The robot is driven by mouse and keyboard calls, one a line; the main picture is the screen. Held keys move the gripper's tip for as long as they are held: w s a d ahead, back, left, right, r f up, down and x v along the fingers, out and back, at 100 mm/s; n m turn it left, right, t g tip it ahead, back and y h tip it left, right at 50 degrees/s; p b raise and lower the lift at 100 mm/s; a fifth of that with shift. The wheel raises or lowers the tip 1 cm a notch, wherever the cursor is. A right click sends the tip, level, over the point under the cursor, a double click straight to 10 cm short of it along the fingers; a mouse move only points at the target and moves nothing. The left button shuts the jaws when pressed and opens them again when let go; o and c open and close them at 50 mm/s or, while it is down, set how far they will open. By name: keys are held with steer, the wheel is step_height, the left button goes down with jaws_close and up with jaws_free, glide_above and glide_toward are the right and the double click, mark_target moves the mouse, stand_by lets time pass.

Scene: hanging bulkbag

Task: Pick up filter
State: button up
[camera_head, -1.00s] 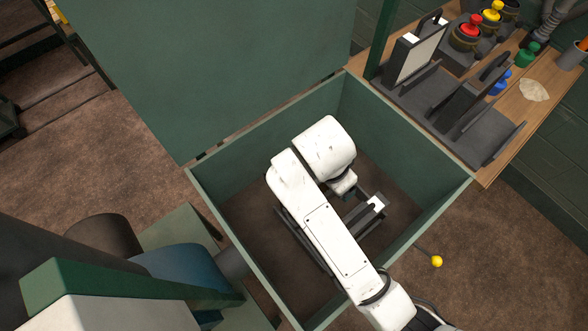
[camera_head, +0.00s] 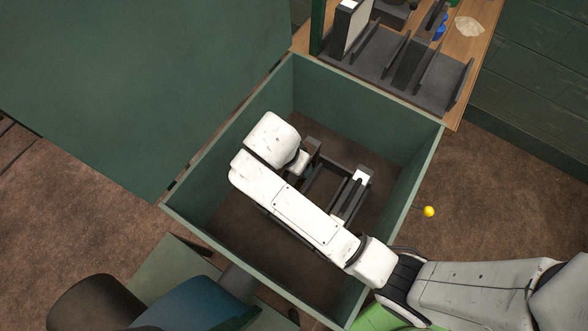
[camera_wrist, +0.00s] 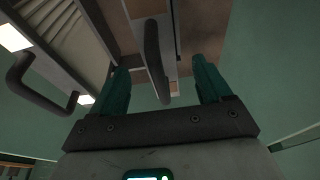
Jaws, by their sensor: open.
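A dark filter with a white label (camera_head: 359,177) is inside the green box (camera_head: 420,155), partly hidden by my arm. In the wrist view, a dark upright handle (camera_wrist: 154,55) is between the two teal fingers of my gripper (camera_wrist: 162,68). The fingers are apart, with a gap on each side of the handle. A pleated pale filter (camera_wrist: 70,35) with a dark looped handle (camera_wrist: 38,95) is to the left of the gripper. In the head view my gripper is hidden beneath the arm.
The box's large green lid (camera_head: 130,80) stands open at upper left. A dark slotted rack (camera_head: 385,60) on a wooden table (camera_head: 475,55) holds another filter with a white face (camera_head: 351,27). The box walls surround my arm.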

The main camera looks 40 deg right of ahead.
steer(key=x, duration=0.4)
steer(key=shift+s+f, duration=0.1)
steer(key=shift+f, duration=0.1)
steer(key=shift+a, duration=0.1)
jaws_close()
stand_by(0.4)
